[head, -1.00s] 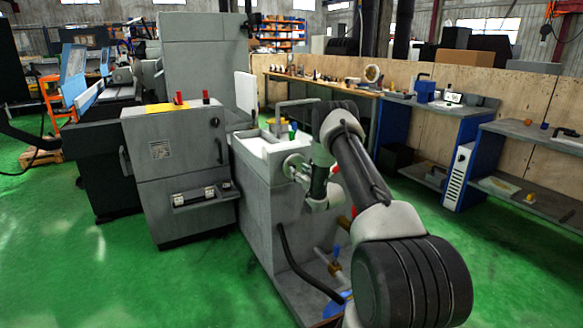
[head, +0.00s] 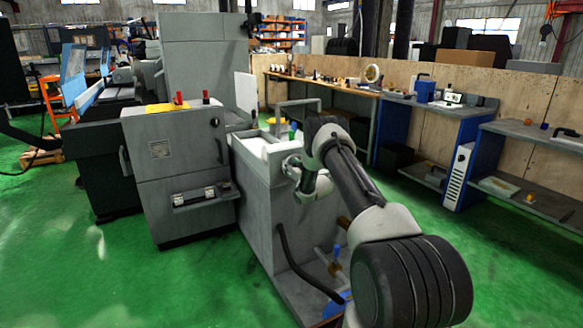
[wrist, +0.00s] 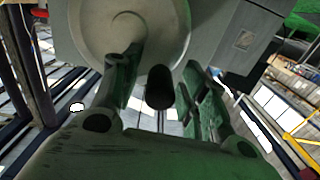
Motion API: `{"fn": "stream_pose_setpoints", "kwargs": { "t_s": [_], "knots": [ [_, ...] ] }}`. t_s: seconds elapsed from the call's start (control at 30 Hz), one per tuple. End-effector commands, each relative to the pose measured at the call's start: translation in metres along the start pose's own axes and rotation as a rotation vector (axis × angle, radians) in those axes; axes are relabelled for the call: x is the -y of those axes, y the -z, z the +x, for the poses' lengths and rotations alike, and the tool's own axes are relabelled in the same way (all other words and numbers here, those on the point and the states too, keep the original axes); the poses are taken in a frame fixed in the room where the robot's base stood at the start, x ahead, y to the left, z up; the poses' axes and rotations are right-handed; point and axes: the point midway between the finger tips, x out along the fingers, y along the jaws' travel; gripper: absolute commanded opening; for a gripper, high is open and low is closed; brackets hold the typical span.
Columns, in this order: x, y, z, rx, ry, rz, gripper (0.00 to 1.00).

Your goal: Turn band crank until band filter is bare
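The band filter (head: 255,144) is a tank unit with a pale white band across its top, in the middle of the head view. The band crank (head: 289,166) is a round grey disc on its right side, partly hidden by my arm. In the wrist view the crank disc (wrist: 120,28) fills the top, and its dark round handle (wrist: 159,88) points toward my palm. My gripper (wrist: 160,82) has one finger on each side of the handle. Gaps show on both sides, so it looks open around the handle. In the head view my gripper (head: 308,188) is beside the crank, its fingers unclear.
A grey cabinet (head: 175,170) stands left of the filter. A black hose (head: 292,268) and pipe fittings are low on the filter's side. Workbenches (head: 430,105) line the wall at right. Green floor (head: 420,220) is clear between.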

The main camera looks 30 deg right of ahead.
Motion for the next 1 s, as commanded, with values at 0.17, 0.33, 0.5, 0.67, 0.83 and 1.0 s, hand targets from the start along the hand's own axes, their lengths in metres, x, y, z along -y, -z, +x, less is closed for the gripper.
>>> {"fn": "stream_pose_setpoints", "kwargs": {
  "t_s": [0.17,0.33,0.5,0.67,0.83,1.0],
  "knots": [
    [0.000,0.000,0.000,0.000,0.000,0.000,0.11],
    [0.000,0.000,0.000,0.000,0.000,0.000,0.00],
    [0.001,-0.001,0.000,0.000,0.000,-0.015,0.00],
    [0.002,-0.004,0.000,0.001,0.000,-0.071,0.00],
    [0.005,-0.009,-0.001,0.002,0.000,-0.180,0.00],
    [0.007,-0.017,-0.001,0.002,-0.001,-0.325,0.00]
  ]
}}
